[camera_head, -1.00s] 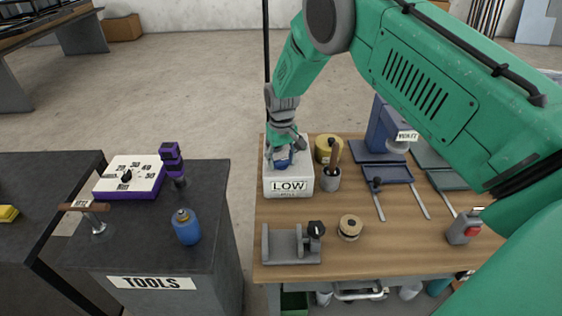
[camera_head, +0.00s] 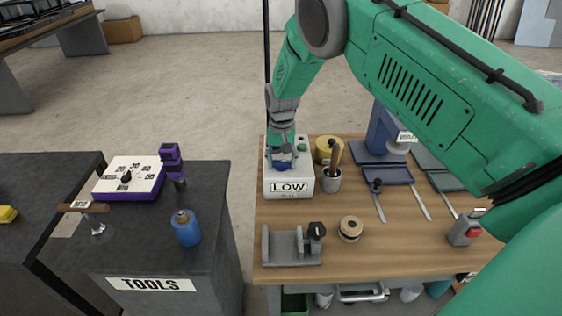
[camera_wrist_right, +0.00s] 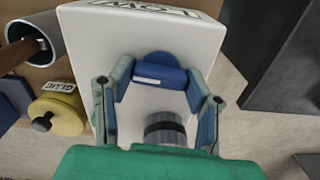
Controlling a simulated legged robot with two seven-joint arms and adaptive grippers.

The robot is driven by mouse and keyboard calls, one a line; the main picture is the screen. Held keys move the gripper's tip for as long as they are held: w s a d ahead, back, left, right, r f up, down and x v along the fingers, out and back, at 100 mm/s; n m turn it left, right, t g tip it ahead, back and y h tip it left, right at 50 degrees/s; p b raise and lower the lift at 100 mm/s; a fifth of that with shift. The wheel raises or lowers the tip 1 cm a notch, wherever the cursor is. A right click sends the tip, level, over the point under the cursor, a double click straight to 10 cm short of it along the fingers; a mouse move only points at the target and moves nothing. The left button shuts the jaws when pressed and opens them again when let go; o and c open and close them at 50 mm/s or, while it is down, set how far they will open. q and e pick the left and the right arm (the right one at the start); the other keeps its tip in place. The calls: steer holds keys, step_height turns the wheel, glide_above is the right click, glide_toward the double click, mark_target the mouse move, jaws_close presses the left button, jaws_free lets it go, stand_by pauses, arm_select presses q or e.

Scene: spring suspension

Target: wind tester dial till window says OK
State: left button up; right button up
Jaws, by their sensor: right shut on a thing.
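The white tester (camera_head: 300,182) stands at the left back of the wooden bench. Its front window (camera_head: 289,187) reads LOW. The blue dial (camera_head: 282,164) is on the tester's top, mostly covered by my right gripper in the head view. My right gripper (camera_head: 283,158) comes down from above and is shut on the dial. In the right wrist view its two fingertips (camera_wrist_right: 159,75) sit on either side of the blue dial (camera_wrist_right: 160,68), which has a white mark. A grey ribbed cylinder (camera_wrist_right: 165,128) shows nearer the palm. My left gripper is not in view.
A yellow glue pot (camera_head: 323,150) and a grey cup with a brush (camera_head: 330,180) stand right of the tester. A grey clamp fixture (camera_head: 291,246) and a round wooden spool (camera_head: 350,228) are in front. A dark tools cabinet (camera_head: 215,215) stands left, across a gap.

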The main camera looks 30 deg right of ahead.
steer(key=shift+w+d+r, duration=0.1)
steer(key=shift+w+r, duration=0.2)
steer(key=shift+r, duration=0.05)
steer(key=o, duration=1.2)
steer(key=shift+c, duration=0.2)
steer(key=shift+s+f, duration=0.1)
steer(key=shift+f, duration=0.1)
step_height(320, 180, up, 12)
steer(key=shift+f, duration=0.15)
